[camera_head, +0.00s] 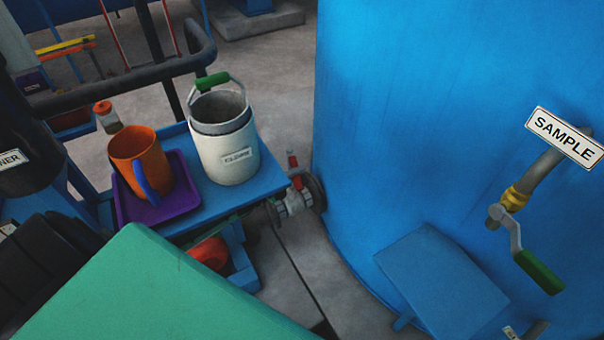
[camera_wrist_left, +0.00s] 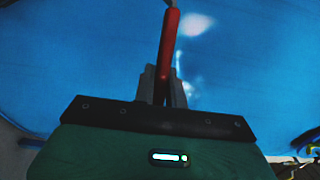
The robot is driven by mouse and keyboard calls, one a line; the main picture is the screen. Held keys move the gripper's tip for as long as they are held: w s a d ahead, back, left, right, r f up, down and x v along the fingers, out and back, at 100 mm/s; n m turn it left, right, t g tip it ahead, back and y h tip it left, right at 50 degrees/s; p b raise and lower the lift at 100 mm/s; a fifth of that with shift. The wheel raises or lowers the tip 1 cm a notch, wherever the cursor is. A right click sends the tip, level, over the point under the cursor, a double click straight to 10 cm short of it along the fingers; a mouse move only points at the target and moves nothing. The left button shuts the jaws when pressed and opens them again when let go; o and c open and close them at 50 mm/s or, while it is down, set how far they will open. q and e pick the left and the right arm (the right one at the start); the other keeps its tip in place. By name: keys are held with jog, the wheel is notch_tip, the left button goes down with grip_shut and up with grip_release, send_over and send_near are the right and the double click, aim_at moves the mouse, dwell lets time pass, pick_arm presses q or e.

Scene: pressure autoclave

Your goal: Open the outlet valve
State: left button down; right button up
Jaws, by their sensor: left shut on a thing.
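In the left wrist view my left gripper (camera_wrist_left: 163,82) is shut on a long red lever handle (camera_wrist_left: 170,36), which stands upright between the fingers before a blue surface. In the head view a green body (camera_head: 150,295), which appears to be part of my left arm, fills the lower left; the fingers are hidden. A small grey valve (camera_head: 292,205) with a red lever is at the foot of the blue tank (camera_head: 430,110), and no fingers show on it there. I cannot tell whether this is the held lever. My right gripper is not in view.
A sample tap with a green lever (camera_head: 540,272) and a SAMPLE sign (camera_head: 565,137) is on the tank's right. A blue stand (camera_head: 220,200) holds a white bucket (camera_head: 230,160) and an orange mug (camera_head: 143,158) on a purple tray. Grey floor lies between stand and tank.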

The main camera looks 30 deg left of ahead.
pick_arm(q)
jog(key=shift+s+a+m+h, duration=0.2)
jog(key=shift+a+m+h, duration=0.15)
jog(key=shift+m+h, duration=0.05)
jog(key=shift+g, duration=0.3)
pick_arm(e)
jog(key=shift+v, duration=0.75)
pick_arm(q)
jog(key=c, duration=1.4)
grip_release()
jog(key=shift+c, duration=0.2)
jog(key=shift+s, duration=0.1)
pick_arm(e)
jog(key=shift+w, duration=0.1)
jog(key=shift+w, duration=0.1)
